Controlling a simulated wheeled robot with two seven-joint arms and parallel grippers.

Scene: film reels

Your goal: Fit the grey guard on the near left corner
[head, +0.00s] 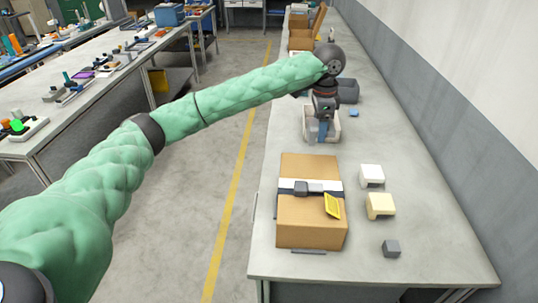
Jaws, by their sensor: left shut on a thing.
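A brown cardboard box (298,222) lies on the right-hand bench, with a strap across its top. Its near left corner is bare. My left gripper (321,136) is beyond the box, pointing down at a pale bin (336,126). It is shut on a small grey piece (312,131), partly hidden by the fingers; I cannot tell its full shape. A dark grey guard-like block (391,248) lies on the bench to the right of the box. A white guard (372,175) and a cream guard (380,205) lie beyond it. My right gripper is out of view.
A dark buckle (308,188) and a yellow tag (332,205) are on the box. A thin dark strip (308,252) lies at its near side. A dark bin (348,91) and a blue item (353,113) are farther back. The bench's near right is clear.

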